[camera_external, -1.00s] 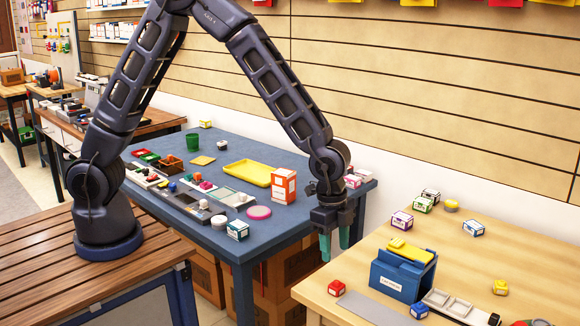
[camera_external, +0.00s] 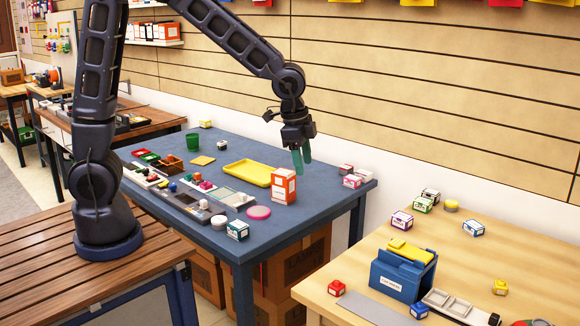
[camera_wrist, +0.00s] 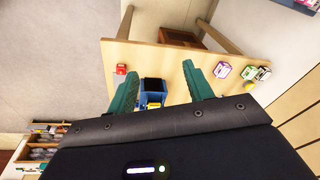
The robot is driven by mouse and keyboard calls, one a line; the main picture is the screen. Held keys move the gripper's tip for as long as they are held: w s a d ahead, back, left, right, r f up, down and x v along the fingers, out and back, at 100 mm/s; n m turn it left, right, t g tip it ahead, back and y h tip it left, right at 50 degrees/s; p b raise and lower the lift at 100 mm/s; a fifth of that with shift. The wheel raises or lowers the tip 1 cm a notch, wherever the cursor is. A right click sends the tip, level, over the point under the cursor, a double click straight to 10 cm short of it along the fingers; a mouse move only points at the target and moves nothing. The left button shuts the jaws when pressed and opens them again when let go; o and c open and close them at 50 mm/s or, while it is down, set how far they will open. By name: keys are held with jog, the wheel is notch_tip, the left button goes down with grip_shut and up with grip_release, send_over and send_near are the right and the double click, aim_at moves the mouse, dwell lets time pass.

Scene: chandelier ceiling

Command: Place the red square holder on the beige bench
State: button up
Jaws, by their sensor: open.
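The beige bench (camera_external: 470,262) is the light wooden table at the right; its top also shows in the wrist view (camera_wrist: 135,55). A small red tray-like piece (camera_external: 141,152) lies at the far left of the blue table. I cannot tell which red piece is the holder. My gripper (camera_external: 302,158) is open and empty, pointing down above the back right of the blue table. Its fingers show apart in the wrist view (camera_wrist: 161,75).
The blue table (camera_external: 285,216) bears a yellow tray (camera_external: 249,173), an orange-white box (camera_external: 283,187) and several small items. On the beige bench are a blue bin (camera_external: 402,276), a grey strip (camera_external: 372,308) and several small boxes. A gap separates the two tables.

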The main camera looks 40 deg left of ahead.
jog(key=s+a+r+n+t, duration=0.1)
jog(key=a+r+n, duration=0.2)
jog(key=a+r, duration=0.55)
jog(key=s+a+r+n+t, duration=0.1)
jog(key=s+a+r+n, duration=0.2)
jog(key=a, duration=1.1)
jog(key=s+a+r+n+t+y, duration=0.1)
jog(key=s+a+r+n, duration=0.1)
jog(key=s+a+n, duration=0.5)
jog(key=s+a, duration=0.5)
jog(key=a, duration=0.3)
jog(key=shift+a+r, duration=0.15)
jog(key=shift+a, duration=0.25)
